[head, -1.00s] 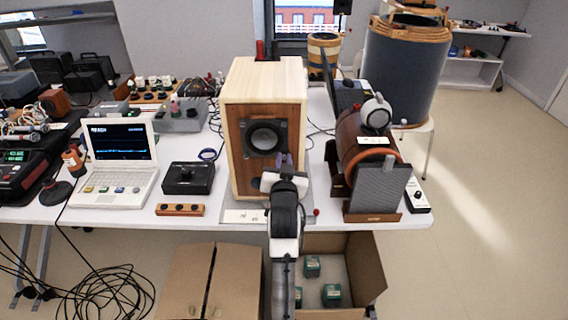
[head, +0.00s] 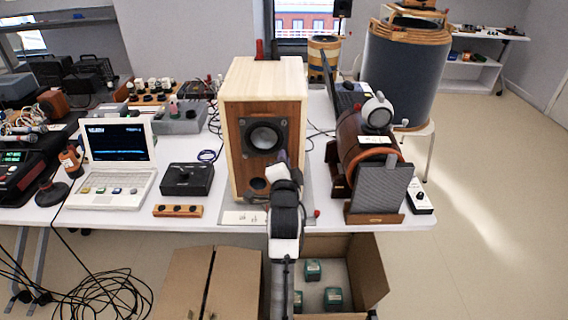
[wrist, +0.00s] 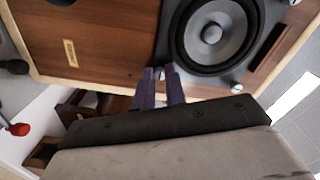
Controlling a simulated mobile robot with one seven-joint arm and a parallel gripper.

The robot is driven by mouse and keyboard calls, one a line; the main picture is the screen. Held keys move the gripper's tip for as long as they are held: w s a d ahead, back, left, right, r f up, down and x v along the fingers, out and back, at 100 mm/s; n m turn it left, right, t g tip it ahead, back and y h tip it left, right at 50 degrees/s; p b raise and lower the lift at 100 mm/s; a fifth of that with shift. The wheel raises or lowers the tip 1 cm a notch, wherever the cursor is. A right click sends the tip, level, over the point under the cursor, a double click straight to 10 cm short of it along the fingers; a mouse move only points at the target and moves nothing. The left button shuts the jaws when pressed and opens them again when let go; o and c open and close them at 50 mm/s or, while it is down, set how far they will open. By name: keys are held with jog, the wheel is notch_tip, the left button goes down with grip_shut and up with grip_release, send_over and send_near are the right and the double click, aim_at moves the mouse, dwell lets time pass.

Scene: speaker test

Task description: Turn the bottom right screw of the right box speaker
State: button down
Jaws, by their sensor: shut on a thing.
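The box speaker (head: 242,130) is a pale wood cabinet with a brown front and a round grey driver cone (head: 263,139) on a dark square plate. It stands on the table behind my gripper (head: 281,157). In the wrist view, my gripper's purple fingers (wrist: 160,77) are shut on a small silver screw (wrist: 160,73) at the plate's bottom right corner. Another plate screw (wrist: 237,88) is free to its right in that view. In the head view, my gripper and arm hide the bottom right screw.
A brown barrel-shaped device (head: 357,140) with a grey panel stands close on the right. A black box (head: 187,179) and a white laptop (head: 117,160) are on the left.

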jog(key=m+b, duration=0.8)
jog(key=m, duration=1.2)
jog(key=shift+f, duration=0.1)
jog(key=shift+m+b, duration=0.3)
jog(key=c, duration=1.5)
grip_release()
jog(key=shift+o, duration=0.2)
jog(key=shift+s, duration=0.1)
